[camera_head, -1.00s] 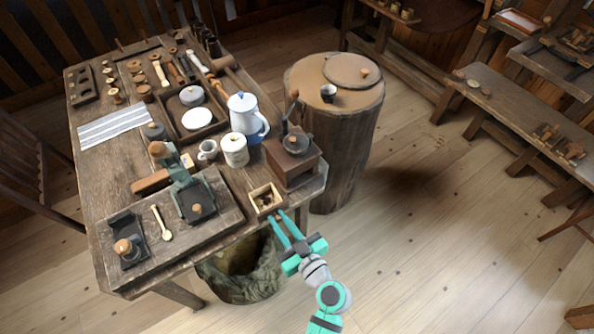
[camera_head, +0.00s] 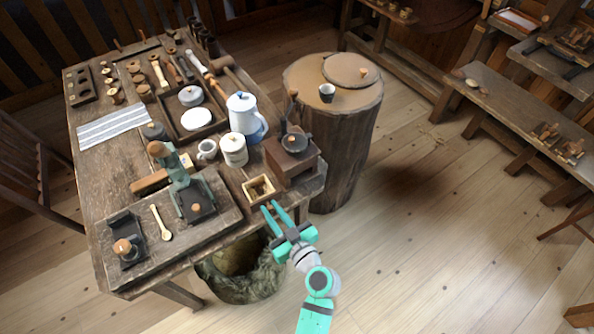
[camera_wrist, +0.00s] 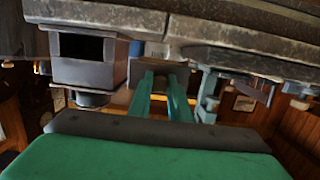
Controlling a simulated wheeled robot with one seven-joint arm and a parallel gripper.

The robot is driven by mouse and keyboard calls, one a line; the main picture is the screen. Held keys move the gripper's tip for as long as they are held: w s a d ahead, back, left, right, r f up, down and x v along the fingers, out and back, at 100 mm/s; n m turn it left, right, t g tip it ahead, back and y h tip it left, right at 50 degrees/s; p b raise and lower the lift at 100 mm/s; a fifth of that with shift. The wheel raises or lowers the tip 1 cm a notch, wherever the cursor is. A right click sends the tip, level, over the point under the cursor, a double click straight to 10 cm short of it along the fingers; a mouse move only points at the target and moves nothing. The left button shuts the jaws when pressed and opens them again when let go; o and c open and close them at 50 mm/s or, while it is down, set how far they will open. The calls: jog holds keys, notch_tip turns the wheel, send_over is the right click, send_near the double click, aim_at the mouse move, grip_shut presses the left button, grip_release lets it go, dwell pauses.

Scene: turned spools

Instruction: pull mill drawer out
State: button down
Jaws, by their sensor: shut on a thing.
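The mill (camera_head: 290,165) is a dark brown wooden box with a round metal top and a crank, at the near right corner of the table. Its drawer (camera_head: 262,198), a small pale open box with dark stuff inside, is out of the mill and stands apart at its left, near the table's front edge. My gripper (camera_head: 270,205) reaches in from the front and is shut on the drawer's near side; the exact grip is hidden. In the wrist view the mill (camera_wrist: 86,72) shows an empty dark slot, and the drawer (camera_wrist: 134,72) is beyond my fingers (camera_wrist: 160,92).
A lidded white canister (camera_head: 233,151), a white and blue pot (camera_head: 243,115) and a mug (camera_head: 207,150) stand behind the drawer. A board (camera_head: 225,213) with a green metal press is at its left. A sack (camera_head: 245,275) is below the table edge.

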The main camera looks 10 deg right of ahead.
aim_at(272, 215)
jog(key=shift+w+a, duration=0.2)
jog(key=shift+w, duration=0.1)
jog(key=shift+f, duration=0.1)
jog(key=shift+w+f, duration=0.2)
jog(key=shift+f, duration=0.65)
jog(key=shift+s+d+f, duration=0.1)
jog(key=shift+d+f, duration=0.05)
jog(key=shift+f, duration=0.75)
jog(key=c, duration=1.6)
grip_release()
jog(key=shift+o, duration=0.2)
